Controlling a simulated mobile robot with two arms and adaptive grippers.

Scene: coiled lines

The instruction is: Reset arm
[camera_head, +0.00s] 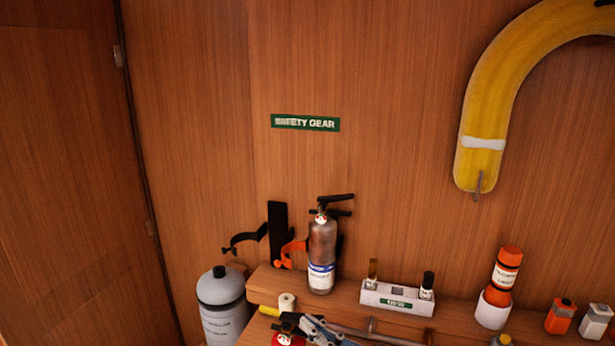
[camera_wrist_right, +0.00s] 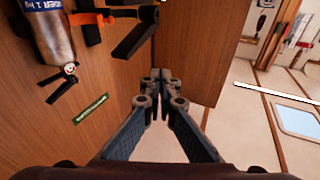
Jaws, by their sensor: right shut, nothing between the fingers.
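My right gripper (camera_wrist_right: 160,82) is shut and empty; its fingertips meet in the middle of the right wrist view. In the head view my right gripper (camera_head: 312,327) shows only in part at the bottom edge, in front of the shelf and below the fire extinguisher. The silver fire extinguisher (camera_head: 322,258) stands upright on the shelf beside an orange clamp (camera_head: 291,250) on a black wall bracket (camera_head: 278,230). The extinguisher also shows at the upper left of the right wrist view (camera_wrist_right: 52,38), apart from the fingers. My left gripper is not in view.
The wooden shelf (camera_head: 352,302) carries a white holder (camera_head: 396,299) and an orange flare canister (camera_head: 505,272). A grey cylinder (camera_head: 224,312) stands at its left end. A yellow horseshoe buoy (camera_head: 490,97) hangs at upper right. The wall around the safety gear sign (camera_head: 305,122) is clear.

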